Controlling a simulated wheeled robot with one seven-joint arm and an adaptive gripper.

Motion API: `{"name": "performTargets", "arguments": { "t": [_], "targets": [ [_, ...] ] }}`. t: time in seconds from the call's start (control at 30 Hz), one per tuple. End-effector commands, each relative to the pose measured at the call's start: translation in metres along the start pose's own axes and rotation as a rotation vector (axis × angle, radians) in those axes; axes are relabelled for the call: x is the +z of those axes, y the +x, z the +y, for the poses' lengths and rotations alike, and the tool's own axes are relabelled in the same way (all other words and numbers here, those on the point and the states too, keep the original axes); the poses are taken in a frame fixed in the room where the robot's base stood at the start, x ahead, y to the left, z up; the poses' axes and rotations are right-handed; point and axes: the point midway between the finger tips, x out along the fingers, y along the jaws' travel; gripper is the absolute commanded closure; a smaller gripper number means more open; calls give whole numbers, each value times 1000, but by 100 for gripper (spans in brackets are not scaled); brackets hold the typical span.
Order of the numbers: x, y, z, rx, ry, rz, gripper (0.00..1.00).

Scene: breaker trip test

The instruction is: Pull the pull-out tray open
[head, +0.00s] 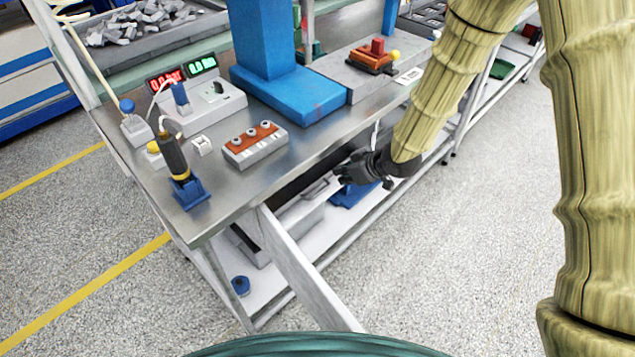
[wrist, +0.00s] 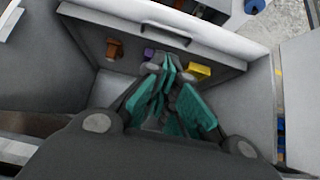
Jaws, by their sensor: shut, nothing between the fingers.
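The pull-out tray shows in the wrist view as a grey open-topped box with a pale front rim (wrist: 150,22). A brown piece (wrist: 114,49), a purple piece (wrist: 149,54) and a yellow piece (wrist: 199,71) lie in it near the front wall. My gripper (wrist: 168,66) is shut and empty, its teal-padded fingertips over the tray's inside, close to that wall. I cannot tell whether they touch it. In the head view my gripper (head: 345,178) is below the bench top's right edge; the tray is mostly hidden there, so how far out it stands is unclear.
The metal bench top (head: 225,185) lies above and left of my gripper. A bench leg (head: 305,268) slants across the near side. A blue item (head: 350,194) is on the lower shelf. The speckled floor (head: 480,240) at right is clear.

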Motion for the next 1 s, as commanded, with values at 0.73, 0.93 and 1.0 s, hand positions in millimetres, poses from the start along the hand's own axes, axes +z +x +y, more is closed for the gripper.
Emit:
{"name": "performTargets", "arguments": {
  "t": [0.73,0.93,1.0],
  "targets": [
    [1,122,-1,-1,1,-1,100],
    [1,141,0,0,1,-1,100],
    [1,144,0,0,1,-1,100]
  ]
}}
